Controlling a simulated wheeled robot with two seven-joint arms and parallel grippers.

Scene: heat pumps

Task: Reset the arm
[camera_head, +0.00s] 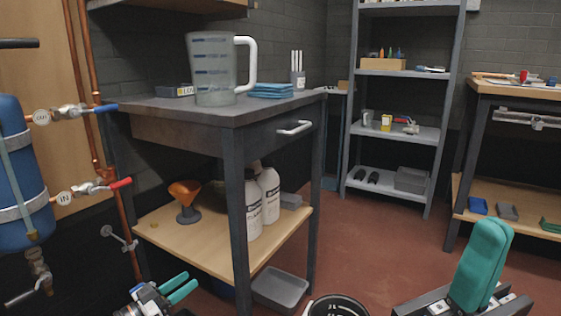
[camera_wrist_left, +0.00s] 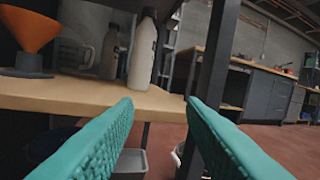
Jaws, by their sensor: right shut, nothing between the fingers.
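My left gripper (camera_head: 189,281) is low in front of the workbench, at the bottom left of the head view. In the left wrist view its two teal fingers stand wide apart (camera_wrist_left: 158,102), with nothing between them. Beyond them are the bench's lower wooden shelf (camera_wrist_left: 70,97), an orange funnel (camera_wrist_left: 28,32) and a white bottle (camera_wrist_left: 142,55). My right gripper (camera_head: 492,228) is at the bottom right of the head view, pointing up. Its teal fingers are pressed together and hold nothing.
A dark workbench (camera_head: 170,118) carries a measuring jug (camera_head: 212,75) and blue cloths (camera_head: 270,91). A blue tank (camera_head: 18,190) and copper pipes (camera_head: 82,50) with valves stand at left. A grey bin (camera_head: 280,290) sits below the shelf. Red floor (camera_head: 365,240) is clear before the shelving rack (camera_head: 395,132).

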